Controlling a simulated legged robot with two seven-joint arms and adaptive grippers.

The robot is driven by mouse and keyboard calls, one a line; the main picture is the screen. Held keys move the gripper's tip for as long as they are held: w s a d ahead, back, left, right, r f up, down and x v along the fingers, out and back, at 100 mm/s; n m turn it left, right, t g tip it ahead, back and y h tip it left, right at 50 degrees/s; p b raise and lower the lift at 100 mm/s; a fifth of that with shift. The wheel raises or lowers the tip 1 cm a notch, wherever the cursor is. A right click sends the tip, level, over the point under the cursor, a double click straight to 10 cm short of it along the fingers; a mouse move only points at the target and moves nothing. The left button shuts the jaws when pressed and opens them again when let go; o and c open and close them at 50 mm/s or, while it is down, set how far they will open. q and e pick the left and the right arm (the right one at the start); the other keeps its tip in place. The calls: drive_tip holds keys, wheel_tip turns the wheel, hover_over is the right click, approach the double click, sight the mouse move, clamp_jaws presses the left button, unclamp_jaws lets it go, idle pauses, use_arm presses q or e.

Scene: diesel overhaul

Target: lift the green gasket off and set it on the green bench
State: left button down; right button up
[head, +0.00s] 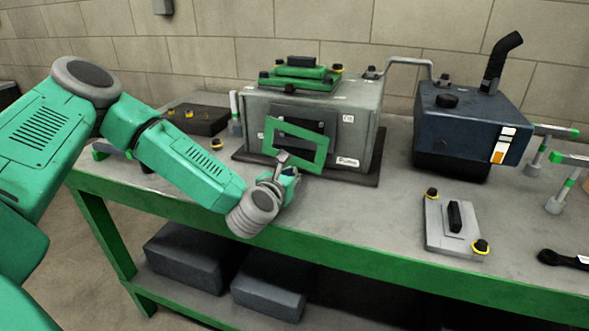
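The green gasket (322,156), a thin rectangular frame, is in front of the grey engine block (359,130). It is tilted, and the block's dark opening (301,130) shows through it. My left gripper (283,159) is at the gasket's lower edge, and its fingers appear closed on that edge. Whether the gasket still touches the block cannot be told. The green bench (390,262) has a grey top and a green front edge, and the block stands on it. My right gripper is not in view.
A cover plate with yellow-ringed knobs (440,236) lies at front right. A dark blue tank (465,125) with a black pipe stands behind it. Green-handled tools (556,190) stand at far right. A dark tray (200,121) is at left. Bench top between block and plate is clear.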

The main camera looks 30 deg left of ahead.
use_arm(q)
drive_tip(key=shift+s+a+r, duration=0.1)
drive_tip(key=f+b+v, duration=0.1)
drive_tip(key=f+v, duration=0.1)
drive_tip(key=v, duration=1.1)
drive_tip(key=shift+s+f+b, duration=0.2)
drive_tip(key=shift+s+b, duration=0.1)
drive_tip(key=shift+s, duration=0.3)
drive_tip(key=shift+d, duration=0.2)
idle(0.5)
